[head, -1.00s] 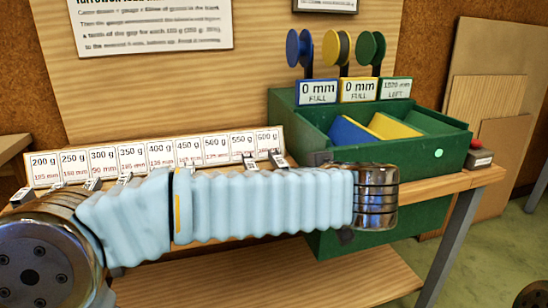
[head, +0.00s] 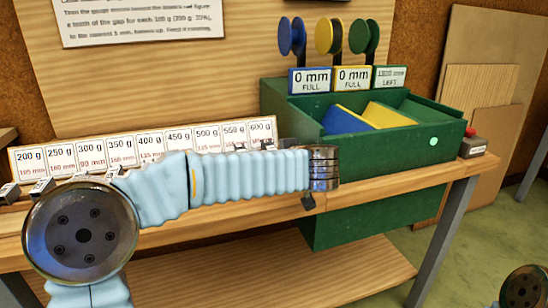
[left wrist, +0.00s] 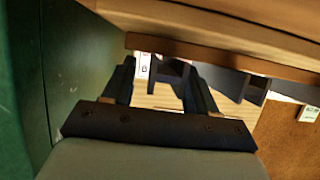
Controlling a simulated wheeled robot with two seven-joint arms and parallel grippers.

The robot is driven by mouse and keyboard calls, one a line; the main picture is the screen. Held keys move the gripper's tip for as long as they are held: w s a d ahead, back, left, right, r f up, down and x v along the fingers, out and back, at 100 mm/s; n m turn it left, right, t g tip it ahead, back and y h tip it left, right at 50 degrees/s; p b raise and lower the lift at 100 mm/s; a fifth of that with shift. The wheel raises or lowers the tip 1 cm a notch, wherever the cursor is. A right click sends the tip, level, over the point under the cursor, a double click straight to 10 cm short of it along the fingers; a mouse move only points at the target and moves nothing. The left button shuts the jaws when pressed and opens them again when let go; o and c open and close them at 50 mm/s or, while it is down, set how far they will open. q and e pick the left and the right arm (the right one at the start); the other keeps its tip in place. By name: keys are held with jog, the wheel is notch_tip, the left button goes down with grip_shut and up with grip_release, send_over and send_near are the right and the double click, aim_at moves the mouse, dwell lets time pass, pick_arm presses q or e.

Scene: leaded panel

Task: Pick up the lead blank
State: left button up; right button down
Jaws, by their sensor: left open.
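Small grey blocks stand in front of the weight cards on the bench, such as one at the left (head: 43,187) and one near the 550 g card (head: 240,148). Which one is the lead blank, I cannot tell. My left arm crosses in front of the row, and its wrist ends beside the green bin; the fingers are mostly hidden in the head view. In the left wrist view my left gripper (left wrist: 158,88) is open, with nothing clearly held. Dark blocky shapes (left wrist: 232,84) show just beyond its fingers along a wooden edge. My right gripper is out of view.
The green bin (head: 385,152) stands right of the wrist, with blue and yellow pieces inside and three coloured discs above. A red button box (head: 473,147) sits at the bench's right end. A lower shelf (head: 270,275) looks clear.

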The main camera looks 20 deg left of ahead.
pick_arm(q)
jog(key=shift+w+a+f, duration=0.25)
jog(key=shift+w+a, duration=0.15)
jog(key=shift+w, duration=0.05)
grip_shut()
jog(key=shift+r, duration=0.2)
